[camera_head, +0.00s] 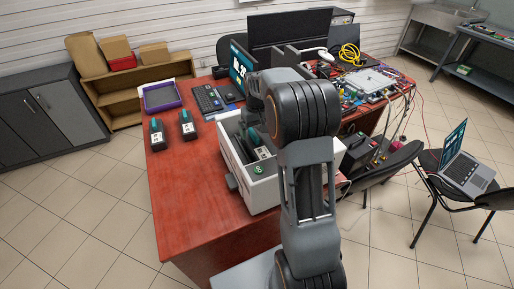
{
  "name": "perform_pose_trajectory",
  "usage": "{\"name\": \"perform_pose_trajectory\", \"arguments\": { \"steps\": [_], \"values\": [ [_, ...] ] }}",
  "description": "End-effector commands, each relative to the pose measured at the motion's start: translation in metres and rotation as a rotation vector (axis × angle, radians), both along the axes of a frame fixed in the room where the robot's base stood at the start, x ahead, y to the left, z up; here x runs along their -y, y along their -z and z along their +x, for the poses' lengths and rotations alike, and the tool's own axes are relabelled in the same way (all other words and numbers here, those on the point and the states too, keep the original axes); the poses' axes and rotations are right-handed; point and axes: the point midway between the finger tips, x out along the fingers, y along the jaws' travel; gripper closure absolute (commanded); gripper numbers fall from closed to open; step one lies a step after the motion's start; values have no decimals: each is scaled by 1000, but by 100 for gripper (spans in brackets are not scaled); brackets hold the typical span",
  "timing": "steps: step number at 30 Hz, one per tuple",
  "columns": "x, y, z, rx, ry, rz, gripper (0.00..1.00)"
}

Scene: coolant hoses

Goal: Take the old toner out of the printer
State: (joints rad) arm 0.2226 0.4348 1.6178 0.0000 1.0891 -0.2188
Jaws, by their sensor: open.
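The white printer (266,195) stands open on the red desk, partly hidden behind my arm. A dark toner cartridge with a pale label and a green part (261,152) sits inside it. Two similar dark cartridges with green tops, one at the left (157,134) and one beside it (187,126), stand on the desk left of the printer. My arm rises in front of the printer and bends over towards its far side. My gripper's fingers are hidden behind my own arm links, so I cannot see whether they touch anything.
A purple-rimmed tray (162,97) lies on the desk's far left corner. A keyboard (208,100) and monitors (287,28) are behind the printer. Cables and electronics crowd the right side. The red desk (187,183) is clear at front left. A chair with a laptop (466,165) stands right.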

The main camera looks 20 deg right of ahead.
Motion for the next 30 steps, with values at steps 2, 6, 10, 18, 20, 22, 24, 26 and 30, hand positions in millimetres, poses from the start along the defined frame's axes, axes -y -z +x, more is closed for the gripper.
{"name": "perform_pose_trajectory", "arguments": {
  "steps": [2,6,10,18,20,22,24,26,30],
  "values": [
    [0,8,0,-3,0,1,0],
    [0,15,0,-1,0,0,0],
    [0,24,-1,-3,0,1,0],
    [0,59,0,-3,0,1,0],
    [0,64,0,-2,0,0,0],
    [0,67,0,0,0,0,0],
    [1,68,0,0,0,0,0],
    [1,68,0,0,0,0,0],
    [1,68,0,0,0,0,2]
  ]
}}
